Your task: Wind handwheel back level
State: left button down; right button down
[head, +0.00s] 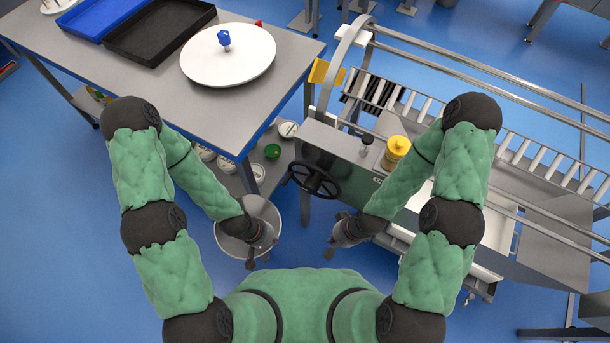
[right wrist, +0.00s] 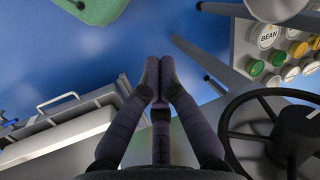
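The black handwheel (head: 314,180) is on the left end of the grey machine in the head view. It also shows at the lower right of the right wrist view (right wrist: 297,130), partly cut off by the frame edge. My right gripper (head: 331,252) is below and slightly right of the wheel in the head view, apart from it. In the right wrist view its fingers (right wrist: 158,68) meet at the tips with nothing between them. My left gripper (head: 255,262) is at the right side of a round grey bucket (head: 262,208); its fingers are too small to read.
The grey machine (head: 345,150) carries a yellow-capped part (head: 396,150) and roller racks. A table (head: 150,108) at left holds a white round plate (head: 215,70), a black tray (head: 150,45) and a blue tray. Blue floor is clear at lower left.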

aim_at(315, 180)
jog(key=k, duration=0.35)
jog(key=k+z, duration=0.1)
jog(key=z, duration=0.3)
jog(key=k+z, duration=0.1)
jog(key=z, duration=0.25)
jog(key=k+l+z, duration=0.1)
jog(key=z, duration=0.3)
jog(key=j+z, duration=0.15)
jog(key=j, duration=0.4)
jog(key=k+j+z, duration=0.1)
jog(key=j, duration=0.4)
jog(key=j+z, duration=0.15)
jog(key=j, duration=0.4)
jog(key=k+j+z, duration=0.1)
jog(key=j, duration=0.4)
jog(key=k+j, duration=0.1)
jog(key=j, duration=0.3)
jog(key=k+j, duration=0.1)
jog(key=j, duration=0.7)
jog(key=k+j, duration=0.15)
jog(key=j, duration=0.25)
